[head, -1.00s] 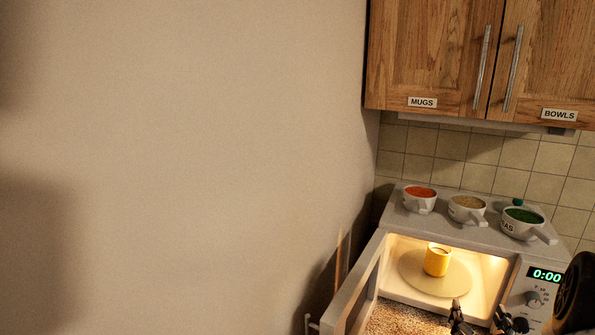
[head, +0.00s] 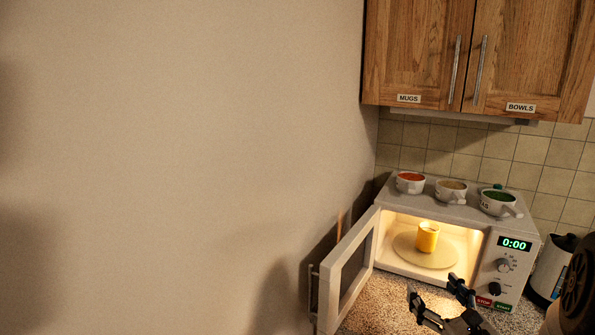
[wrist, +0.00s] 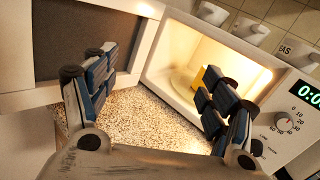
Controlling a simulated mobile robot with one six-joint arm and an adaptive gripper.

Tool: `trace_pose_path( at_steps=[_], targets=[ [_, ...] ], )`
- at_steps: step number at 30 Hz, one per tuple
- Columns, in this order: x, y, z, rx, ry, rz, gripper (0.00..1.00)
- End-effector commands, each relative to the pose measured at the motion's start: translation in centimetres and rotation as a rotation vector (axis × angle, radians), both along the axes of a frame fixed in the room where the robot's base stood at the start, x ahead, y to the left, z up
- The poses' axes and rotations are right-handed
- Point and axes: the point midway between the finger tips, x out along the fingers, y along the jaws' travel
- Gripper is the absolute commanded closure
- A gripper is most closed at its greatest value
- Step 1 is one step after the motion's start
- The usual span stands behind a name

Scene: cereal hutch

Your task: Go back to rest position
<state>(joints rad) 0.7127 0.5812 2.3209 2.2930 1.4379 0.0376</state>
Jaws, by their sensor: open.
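My gripper (head: 436,298) is open and empty. In the head view it is low at the right, in front of the open microwave (head: 389,263). In the wrist view both fingers of my gripper (wrist: 150,90) are spread apart, with speckled counter showing between them. A yellow mug (head: 428,237) stands upright on the turntable (head: 408,251) inside the lit microwave, apart from my gripper. The mug (wrist: 198,82) is partly hidden behind the right finger in the wrist view.
The microwave door (head: 349,268) stands open to the left. Several bowls, one with red contents (head: 411,178), sit on top of the microwave. Closed wooden cabinets (head: 419,48) hang above. A kettle (head: 553,268) stands at the right. Speckled counter (head: 377,297) lies in front.

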Motion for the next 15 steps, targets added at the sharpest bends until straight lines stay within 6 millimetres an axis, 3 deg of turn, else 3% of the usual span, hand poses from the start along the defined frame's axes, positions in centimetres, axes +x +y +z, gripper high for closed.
trace_pose_path(
  at_steps=[4,8,12,15],
  targets=[
    [-0.6,8.7,3.6,-0.136,-0.007,0.268,0.23],
    [-4.0,17.8,5.9,-0.332,-0.006,0.569,0.23],
    [-10.8,26.0,6.4,-0.626,-0.005,0.911,0.23],
    [-16.4,29.2,5.5,-0.882,-0.005,1.132,0.23]
  ],
)
